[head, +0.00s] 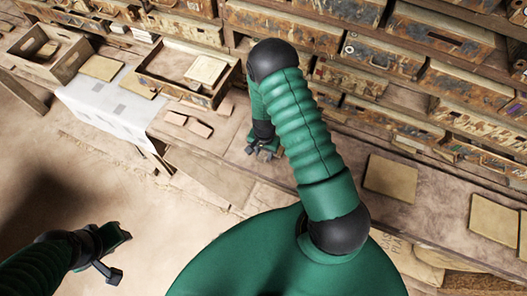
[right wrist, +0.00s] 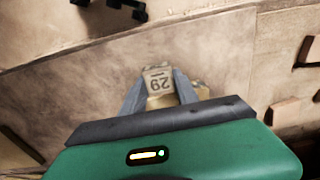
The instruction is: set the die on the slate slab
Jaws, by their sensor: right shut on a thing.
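The die (right wrist: 158,78) is a small tan block marked 29, held between the two grey fingers of my right gripper (right wrist: 163,90) in the right wrist view. In the head view my right gripper (head: 262,150) is over the bench's front part, below my bent green arm; the die is too small to make out there. My left gripper (head: 114,253) is open and empty at the lower left, over the floor. I cannot tell a slate slab for certain; two flat grey squares (head: 120,109) lie on the white sheet at the left.
The wooden bench (head: 330,182) runs along drawers and shelves at the back. Small reddish tiles (head: 188,122) lie left of my right gripper. An open tray (head: 168,82) and a wooden box (head: 42,62) stand farther left. Tan slabs (head: 390,178) lie at the right.

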